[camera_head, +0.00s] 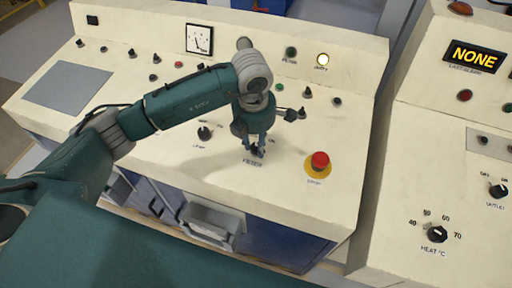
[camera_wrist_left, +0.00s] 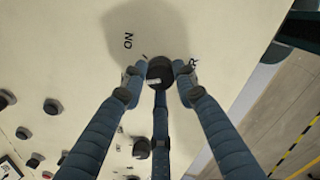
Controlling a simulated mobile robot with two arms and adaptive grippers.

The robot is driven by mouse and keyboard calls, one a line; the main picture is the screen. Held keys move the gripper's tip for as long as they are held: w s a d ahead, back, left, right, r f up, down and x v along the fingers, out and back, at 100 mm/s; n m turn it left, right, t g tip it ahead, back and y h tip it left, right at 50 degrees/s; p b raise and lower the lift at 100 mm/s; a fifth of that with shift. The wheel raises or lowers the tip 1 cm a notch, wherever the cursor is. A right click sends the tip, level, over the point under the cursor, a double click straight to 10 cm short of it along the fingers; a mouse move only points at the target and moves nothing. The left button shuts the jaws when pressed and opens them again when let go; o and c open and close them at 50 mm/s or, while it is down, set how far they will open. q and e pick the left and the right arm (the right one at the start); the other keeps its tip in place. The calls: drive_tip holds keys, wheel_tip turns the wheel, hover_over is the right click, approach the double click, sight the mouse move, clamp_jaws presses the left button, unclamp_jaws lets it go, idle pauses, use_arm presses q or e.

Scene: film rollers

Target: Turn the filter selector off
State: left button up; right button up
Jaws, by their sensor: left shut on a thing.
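The filter selector is a small black knob above the "FILTER" label on the cream console (camera_head: 300,205). In the head view my left gripper (camera_head: 255,152) is on it and mostly hides it. An "ON" mark (camera_wrist_left: 128,40) shows to one side of the knob there; the lettering on the other side is partly covered by a finger. My right gripper is not in view.
A red stop button (camera_head: 320,160) on a yellow base is right of my gripper. Another black selector (camera_head: 204,132) is to its left. A second console (camera_head: 440,190) with a "NONE" display (camera_head: 474,56) stands across a gap at right. The "entry" lamp (camera_head: 323,59) is lit.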

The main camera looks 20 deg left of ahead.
use_arm(q)
drive_tip(key=shift+w+d+n+b, duration=0.1)
drive_tip(key=shift+d+n+b, duration=0.1)
drive_tip(key=shift+n+b, duration=0.45)
drive_tip(key=shift+n, duration=0.45)
drive_tip(key=shift+w+r, duration=0.1)
drive_tip(key=shift+r, duration=0.1)
drive_tip(key=o, duration=1.1)
drive_tip(key=shift+o, duration=0.2)
drive_tip(key=shift+f, duration=0.1)
wheel_tip(320, 180, up, 12)
drive_tip(key=s, duration=0.1)
drive_tip(key=shift+s, duration=0.15)
